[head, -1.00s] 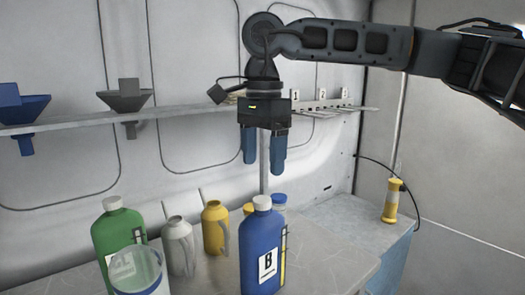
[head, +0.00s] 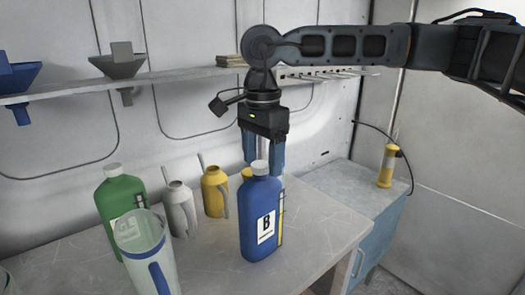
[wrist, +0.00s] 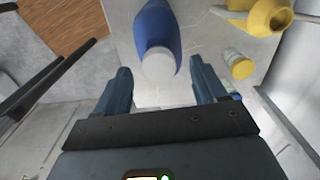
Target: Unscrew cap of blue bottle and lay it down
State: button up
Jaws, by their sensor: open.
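The blue bottle (head: 260,225), labelled B, stands upright on the worktop with its white cap (head: 260,167) on. My gripper (head: 264,160) hangs pointing down, behind and around the cap in the head view. Its two blue fingers are apart with nothing between them that I can see held. In the wrist view the blue bottle (wrist: 155,25) and its white cap (wrist: 158,63) lie just beyond the gap between the open fingers (wrist: 160,85). The bottle's cap hides part of the fingers in the head view.
A green bottle (head: 120,200), a clear measuring jug (head: 145,250), a grey can (head: 179,208) and a yellow can (head: 214,190) stand to the left. A shelf (head: 180,73) with funnels runs behind. A yellow lamp-like item (head: 388,167) stands at the right. The worktop's right front is clear.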

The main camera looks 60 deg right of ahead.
jog(key=shift+c, duration=0.4)
jog(key=c, duration=1)
jog(key=shift+f+n+b, duration=0.2)
jog(key=shift+n+b, duration=0.5)
jog(key=shift+n, duration=0.2)
jog(key=shift+c, duration=0.2)
jog(key=n+b, duration=0.1)
jog(key=n, duration=0.2)
jog(key=shift+w+r, duration=0.1)
jog(key=shift+r, duration=0.1)
jog(key=shift+n, duration=0.3)
jog(key=shift+w+f+n+b, duration=0.15)
jog(key=shift+n+b, duration=0.4)
jog(key=shift+n, duration=0.45)
jog(key=n, duration=0.2)
jog(key=shift+a+n+b, duration=0.1)
jog(key=shift+n+b, duration=0.2)
jog(key=shift+n, duration=0.1)
